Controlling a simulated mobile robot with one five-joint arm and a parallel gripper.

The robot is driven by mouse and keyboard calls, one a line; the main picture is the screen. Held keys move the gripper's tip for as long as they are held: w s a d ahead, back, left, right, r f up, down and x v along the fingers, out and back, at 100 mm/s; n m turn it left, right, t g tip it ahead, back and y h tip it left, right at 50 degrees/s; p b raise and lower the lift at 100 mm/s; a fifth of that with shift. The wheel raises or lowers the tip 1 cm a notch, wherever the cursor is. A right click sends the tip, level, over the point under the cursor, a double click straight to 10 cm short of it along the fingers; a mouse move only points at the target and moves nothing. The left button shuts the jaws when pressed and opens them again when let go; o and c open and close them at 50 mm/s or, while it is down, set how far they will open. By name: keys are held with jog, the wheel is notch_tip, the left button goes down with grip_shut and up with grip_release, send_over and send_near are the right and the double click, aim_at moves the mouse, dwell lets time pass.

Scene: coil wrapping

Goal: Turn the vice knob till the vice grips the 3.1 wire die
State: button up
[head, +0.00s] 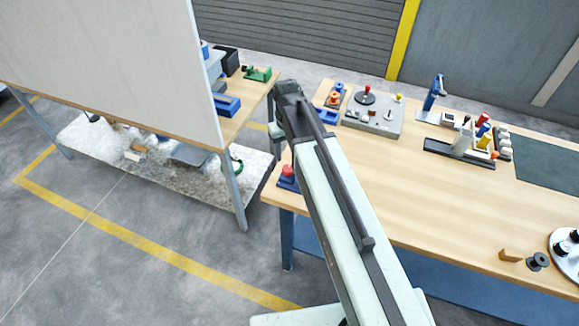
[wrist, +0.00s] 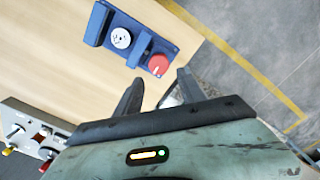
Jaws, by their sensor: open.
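The blue vice (wrist: 138,40) lies on the wooden table near its edge in the wrist view. A pale round die (wrist: 120,38) with small dark holes sits between its blue blocks; its number cannot be read. The red vice knob (wrist: 158,65) is at the vice's end nearest my gripper (wrist: 159,82). My gripper is open and empty, its two dark fingers spread either side of the knob's line, with the knob just beyond the tips. In the head view the red knob (head: 287,170) shows at the table's left corner; my arm hides most of the vice and my fingers.
A grey control panel (wrist: 30,135) with knobs is at the left of the wrist view; it also shows on the table in the head view (head: 373,115). A blue stand (head: 435,92) and a dark-based fixture (head: 460,148) stand farther right. The table front is mostly clear.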

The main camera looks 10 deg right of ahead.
aim_at(288, 168)
jog(key=shift+s+d+f+b, duration=0.1)
jog(key=shift+d+f+b, duration=0.05)
jog(key=shift+f+b, duration=0.3)
notch_tip(288, 168, down, 7)
jog(key=b, duration=0.7)
jog(key=shift+f, duration=0.1)
grip_shut()
jog(key=shift+m, duration=0.3)
